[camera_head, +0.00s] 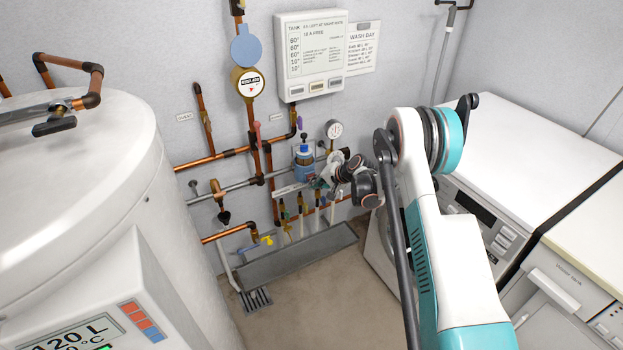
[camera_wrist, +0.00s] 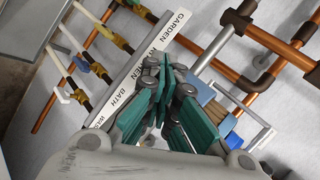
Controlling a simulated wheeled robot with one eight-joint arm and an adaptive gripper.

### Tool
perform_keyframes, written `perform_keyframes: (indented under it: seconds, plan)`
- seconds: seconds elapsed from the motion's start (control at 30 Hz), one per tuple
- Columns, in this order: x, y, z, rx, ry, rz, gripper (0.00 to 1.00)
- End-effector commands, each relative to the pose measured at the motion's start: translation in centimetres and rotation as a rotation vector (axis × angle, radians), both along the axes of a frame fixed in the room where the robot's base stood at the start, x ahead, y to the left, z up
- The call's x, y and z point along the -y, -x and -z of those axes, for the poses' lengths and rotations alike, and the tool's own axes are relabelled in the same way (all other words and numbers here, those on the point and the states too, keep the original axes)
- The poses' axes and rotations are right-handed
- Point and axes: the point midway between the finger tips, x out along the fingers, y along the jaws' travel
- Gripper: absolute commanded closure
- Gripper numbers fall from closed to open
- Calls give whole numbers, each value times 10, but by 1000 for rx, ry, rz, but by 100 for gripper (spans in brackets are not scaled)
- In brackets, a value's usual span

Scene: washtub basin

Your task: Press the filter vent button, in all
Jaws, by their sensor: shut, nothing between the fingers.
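The filter (camera_head: 304,170) is a blue canister with a white and blue top, mounted on the grey pipe on the back wall. A small dark knob (camera_head: 304,136) stands on top of it; I cannot tell whether that is the vent button. My gripper (camera_head: 320,183) is shut and empty, just right of and in front of the filter's lower part. In the wrist view my teal-padded gripper (camera_wrist: 166,75) points towards the labelled strip. A blue part (camera_wrist: 207,98), probably the filter, shows partly hidden behind the fingers. I cannot tell whether they touch.
A labelled strip (camera_wrist: 140,68) reading GARDEN, KITCHEN and BATH runs above several valves. Copper pipes (camera_head: 210,158) and a pressure gauge (camera_head: 333,129) crowd the wall. A white tank (camera_head: 80,150) stands left, white washing machines (camera_head: 530,150) right.

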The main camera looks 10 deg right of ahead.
Motion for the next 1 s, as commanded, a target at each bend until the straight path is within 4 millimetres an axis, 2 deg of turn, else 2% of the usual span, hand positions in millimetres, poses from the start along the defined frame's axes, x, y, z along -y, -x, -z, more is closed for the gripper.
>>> perform_keyframes:
  seconds: [1.0]
  plan:
    - [-2,-8,0,0,0,0,100]
